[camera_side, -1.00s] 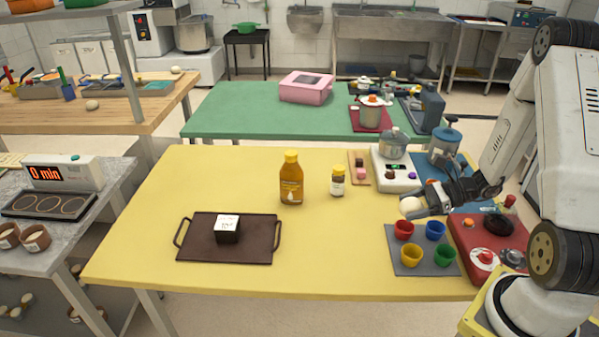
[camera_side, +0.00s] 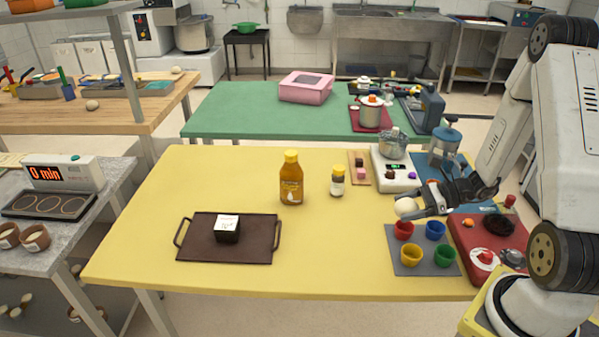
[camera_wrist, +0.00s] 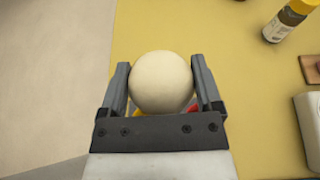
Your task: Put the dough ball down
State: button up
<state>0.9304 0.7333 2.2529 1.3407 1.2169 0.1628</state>
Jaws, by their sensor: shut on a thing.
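The dough ball (camera_side: 406,208) is a pale cream ball held between the fingers of my gripper (camera_side: 418,208), above the yellow table (camera_side: 330,268) near the coloured cups. In the wrist view the dough ball (camera_wrist: 162,82) sits between both fingers of my gripper (camera_wrist: 162,85), which are shut on it. The ball hides most of what lies under it; bits of red and yellow show just below it.
A grey mat (camera_side: 396,262) carries red, blue, yellow and green cups under my gripper. A dark tray (camera_side: 255,250) with a black-and-white cube (camera_side: 227,229) lies left. A sauce bottle (camera_side: 291,180) and a small jar (camera_side: 337,181) stand mid-table. The front middle is clear.

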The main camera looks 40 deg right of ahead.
jog(key=w+a, duration=0.4)
jog(key=a, duration=0.9)
jog(key=shift+a, duration=0.3)
jog(key=shift+r, duration=0.1)
send_over(311, 240)
jog(key=shift+s+a+f, duration=0.1)
jog(key=shift+s+f, duration=0.05)
jog(key=shift+f, duration=2.2)
jog(key=shift+s+f, duration=0.1)
jog(key=shift+f, duration=2.2)
jog(key=shift+w+f, duration=0.2)
jog(key=shift+f, duration=1.65)
jog(key=shift+f, duration=0.1)
